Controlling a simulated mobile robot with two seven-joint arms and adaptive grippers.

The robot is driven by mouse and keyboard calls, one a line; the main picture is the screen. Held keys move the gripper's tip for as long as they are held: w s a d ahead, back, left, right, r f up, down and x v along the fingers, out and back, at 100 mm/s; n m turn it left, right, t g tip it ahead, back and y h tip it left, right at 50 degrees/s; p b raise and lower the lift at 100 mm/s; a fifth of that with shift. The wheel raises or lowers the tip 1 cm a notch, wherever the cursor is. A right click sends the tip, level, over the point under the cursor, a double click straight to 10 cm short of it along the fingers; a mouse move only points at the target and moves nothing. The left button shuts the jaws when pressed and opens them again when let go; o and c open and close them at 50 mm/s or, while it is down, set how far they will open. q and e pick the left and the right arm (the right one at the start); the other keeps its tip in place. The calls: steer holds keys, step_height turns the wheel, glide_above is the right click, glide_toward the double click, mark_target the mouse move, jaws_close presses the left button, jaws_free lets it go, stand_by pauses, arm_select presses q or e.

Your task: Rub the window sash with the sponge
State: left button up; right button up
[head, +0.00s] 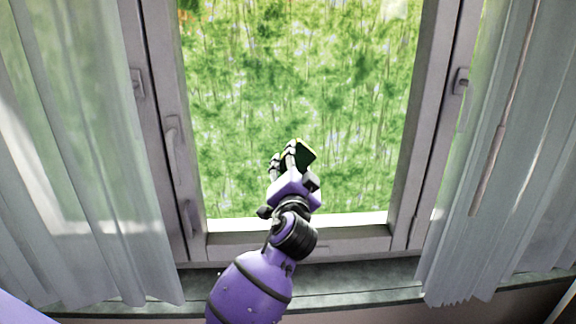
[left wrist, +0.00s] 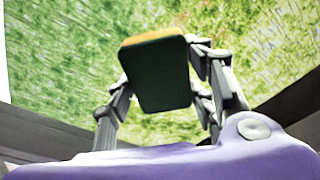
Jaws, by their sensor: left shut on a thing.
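My left gripper (head: 290,158) reaches up from the bottom of the head view and is shut on a sponge (head: 304,154) with a dark green side and a yellow edge. In the left wrist view the sponge (left wrist: 158,77) sits between the two fingers of the gripper (left wrist: 165,95), its dark green face toward the camera and its orange-yellow edge on top. The window sash (head: 300,240) frames the glass; its lower rail runs below and behind the gripper. The sponge appears in front of the glass; whether it touches anything is unclear. The right gripper is not in view.
White sheer curtains hang at the left (head: 80,150) and right (head: 500,160). Handles (head: 173,150) stick out from the left side of the frame, and another handle (head: 460,82) is on the right. A grey sill (head: 350,298) runs below the window.

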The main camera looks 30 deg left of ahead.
mark_target(311, 162)
arm_select(q)
steer(key=w+d, duration=0.2)
steer(key=d, duration=0.1)
steer(key=shift+w+d+r, duration=0.1)
steer(key=shift+w+d, duration=0.05)
steer(key=shift+d, duration=0.1)
steer(key=shift+s+a+p, duration=0.45)
steer(key=shift+a, duration=0.25)
steer(key=shift+s+a, duration=0.25)
steer(key=shift+a, duration=0.15)
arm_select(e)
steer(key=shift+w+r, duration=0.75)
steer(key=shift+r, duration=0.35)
